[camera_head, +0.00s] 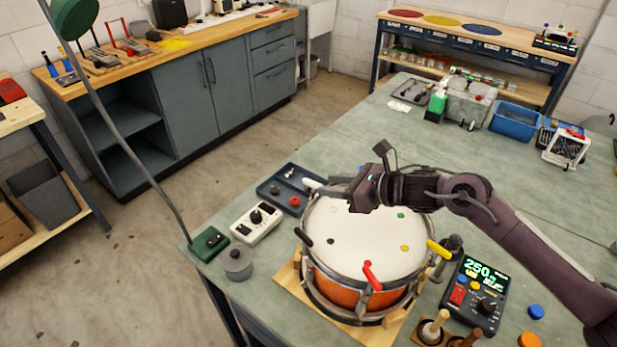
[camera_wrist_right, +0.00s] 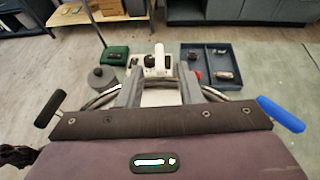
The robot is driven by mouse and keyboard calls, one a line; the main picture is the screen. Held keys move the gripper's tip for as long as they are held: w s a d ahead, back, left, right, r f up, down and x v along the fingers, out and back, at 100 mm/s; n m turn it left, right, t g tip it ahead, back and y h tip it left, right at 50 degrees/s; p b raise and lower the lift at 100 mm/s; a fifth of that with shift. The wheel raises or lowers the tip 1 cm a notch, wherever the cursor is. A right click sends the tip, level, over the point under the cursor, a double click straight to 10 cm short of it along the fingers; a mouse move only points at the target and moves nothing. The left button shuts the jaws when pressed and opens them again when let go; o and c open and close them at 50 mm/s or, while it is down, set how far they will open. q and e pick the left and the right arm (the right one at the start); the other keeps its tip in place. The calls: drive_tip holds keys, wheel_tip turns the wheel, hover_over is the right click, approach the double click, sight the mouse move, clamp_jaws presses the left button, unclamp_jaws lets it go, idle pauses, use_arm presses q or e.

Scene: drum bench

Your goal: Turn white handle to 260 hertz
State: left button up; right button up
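The drum (camera_head: 365,235) stands on a wooden board on the bench, with colored handles around its rim. The white handle (camera_head: 312,184) is at its far left edge, and it also shows in the right wrist view (camera_wrist_right: 159,54). My right gripper (camera_head: 338,190) reaches over the drum from the right, its fingers pointing at the white handle. In the right wrist view its fingers (camera_wrist_right: 159,80) are apart, with the white handle in line with the gap and not gripped. The tuner (camera_head: 477,290) display reads about 250. My left gripper is not in view.
The black handle (camera_head: 303,236), red handle (camera_head: 372,275) and yellow handle (camera_head: 438,249) stick out from the rim. The blue handle (camera_wrist_right: 280,113) is right of my gripper in the wrist view. A white box with a knob (camera_head: 256,222) and a dark tray (camera_head: 285,196) lie beyond the drum.

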sight(304, 183)
drive_tip(key=shift+w+a, duration=0.25)
drive_tip(key=shift+a, duration=0.05)
drive_tip(key=p+x, duration=0.3)
drive_tip(key=x, duration=0.3)
drive_tip(key=shift+s+a, duration=0.1)
drive_tip(key=shift+s, duration=0.05)
drive_tip(key=shift+w+a+f, duration=0.15)
drive_tip(key=shift+w+a, duration=0.05)
drive_tip(key=shift+w+a+f, duration=0.1)
drive_tip(key=shift+f, duration=0.05)
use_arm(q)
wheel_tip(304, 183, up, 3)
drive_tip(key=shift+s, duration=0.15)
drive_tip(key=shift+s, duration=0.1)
use_arm(e)
clamp_jaws()
